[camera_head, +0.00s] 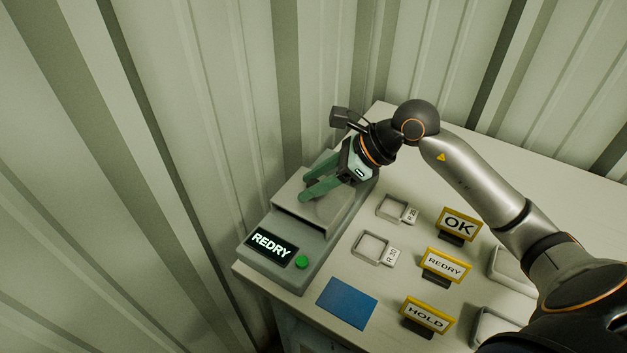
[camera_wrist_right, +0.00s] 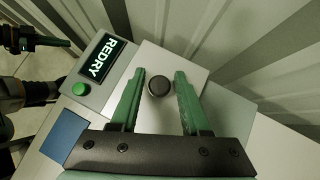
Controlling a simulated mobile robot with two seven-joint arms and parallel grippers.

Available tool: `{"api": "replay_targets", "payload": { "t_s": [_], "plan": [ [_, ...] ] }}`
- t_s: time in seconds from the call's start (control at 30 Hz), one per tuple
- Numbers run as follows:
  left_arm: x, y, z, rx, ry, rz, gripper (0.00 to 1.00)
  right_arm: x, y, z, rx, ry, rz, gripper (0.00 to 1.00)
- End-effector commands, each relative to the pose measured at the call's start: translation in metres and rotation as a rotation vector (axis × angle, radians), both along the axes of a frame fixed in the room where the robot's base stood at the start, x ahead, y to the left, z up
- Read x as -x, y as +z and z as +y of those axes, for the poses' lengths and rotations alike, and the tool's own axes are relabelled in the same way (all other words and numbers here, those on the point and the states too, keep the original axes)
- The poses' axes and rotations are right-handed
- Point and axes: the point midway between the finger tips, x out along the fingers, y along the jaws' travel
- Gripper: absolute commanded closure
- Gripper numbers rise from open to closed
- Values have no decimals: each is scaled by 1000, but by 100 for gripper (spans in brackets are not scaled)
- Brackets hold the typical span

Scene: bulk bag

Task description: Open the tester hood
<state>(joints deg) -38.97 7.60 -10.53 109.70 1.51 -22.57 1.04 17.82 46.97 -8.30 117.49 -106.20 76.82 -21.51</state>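The grey tester (camera_head: 262,262) stands at the left end of the table, its display lit with REDRY. Its flat hood (camera_head: 300,196) looks closed and also shows in the wrist view (camera_wrist_right: 190,62). A dark round knob (camera_wrist_right: 158,86) sits on the hood; the fingers hide it in the head view. My right gripper (camera_head: 312,188) is over the hood with green fingers spread. In the wrist view its fingertips (camera_wrist_right: 160,76) lie on either side of the knob, with narrow gaps. At the wrist view's upper left, what looks like my left gripper (camera_wrist_right: 52,42) shows small and dark.
A green button (camera_head: 302,262) is beside the display. A blue mat (camera_head: 346,303), two small labelled trays (camera_head: 371,248) and OK (camera_head: 458,224), REDRY (camera_head: 444,265) and HOLD (camera_head: 427,314) signs stand to the right. A corrugated wall (camera_head: 215,120) is close behind the tester.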

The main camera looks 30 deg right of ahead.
Motion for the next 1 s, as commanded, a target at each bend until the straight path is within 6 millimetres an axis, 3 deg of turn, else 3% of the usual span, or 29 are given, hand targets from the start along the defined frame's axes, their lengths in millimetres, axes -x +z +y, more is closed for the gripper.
{"api": "replay_targets", "payload": {
  "t_s": [0.03,0.4,1.0],
  "plan": [
    [0,0,0,0,0,0,100,0,0,0,0,0,0,61],
    [0,0,0,0,0,0,100,0,0,0,0,0,0,100],
    [0,0,0,1,1,0,100,0,0,0,0,0,0,100]
  ]
}}
